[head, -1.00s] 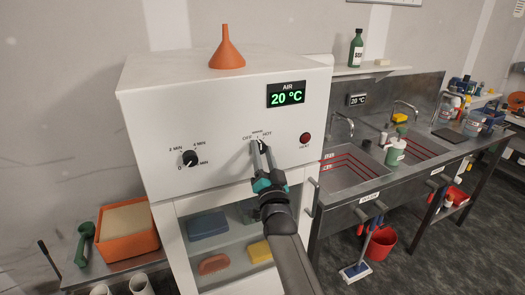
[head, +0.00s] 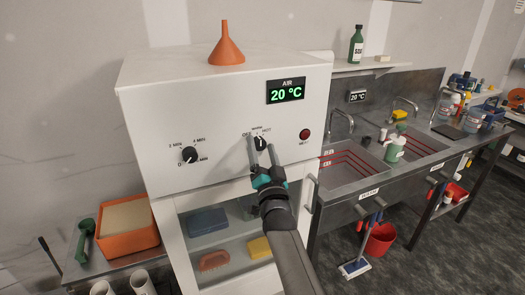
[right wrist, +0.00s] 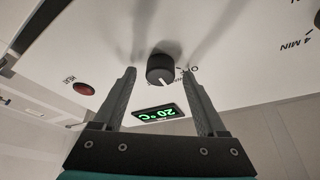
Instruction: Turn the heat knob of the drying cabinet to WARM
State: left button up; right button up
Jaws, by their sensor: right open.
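The drying cabinet (head: 222,105) is a white box with a glass-fronted lower part. Its heat knob (head: 260,144) is black with a white mark, below the OFF, WARM and HOT labels. In the right wrist view, upside down, the knob (right wrist: 160,69) shows its mark pointing towards the display side, roughly at the middle label; OFF shows beside it. My right gripper (head: 262,142) is open, one finger on each side of the knob; in the right wrist view both fingers (right wrist: 160,75) stand clear of it. My left gripper is not in view.
The green display (head: 286,93) reads 20 °C. A red button (head: 305,134) sits right of the knob and a timer knob (head: 189,156) to the left. An orange funnel (head: 226,45) stands on top. The door handle (head: 312,194) sticks out below right.

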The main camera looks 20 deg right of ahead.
jog(key=b+v, duration=0.1)
jog(key=v, duration=1.4)
jog(key=shift+s, duration=0.15)
jog(key=s+a+f+n+g+y+b, duration=0.2)
jog(key=s+f+g+b, duration=0.1)
jog(key=f, duration=1)
jog(key=s+a+f+n+g+y+b, duration=0.1)
jog(key=s+a+f+n+g+b, duration=0.15)
jog(key=f, duration=1.05)
jog(key=s+a+f+n+g+y+b, duration=0.2)
jog(key=s+f+g, duration=0.15)
jog(key=f, duration=0.95)
jog(key=s+f+n+g+b, duration=0.35)
jog(key=s+f+g, duration=0.25)
jog(key=s+f, duration=1.2)
jog(key=s+d+f+n+g+b, duration=0.1)
jog(key=s+f, duration=0.3)
jog(key=s, duration=0.4)
jog(key=s+d+f+g+b, duration=0.2)
jog(key=s+d+f+g, duration=0.1)
jog(key=s, duration=0.4)
jog(key=shift+s+d+f+n+g, duration=0.25)
jog(key=shift+s+f+n+g, duration=0.15)
jog(key=shift+f+g, duration=0.45)
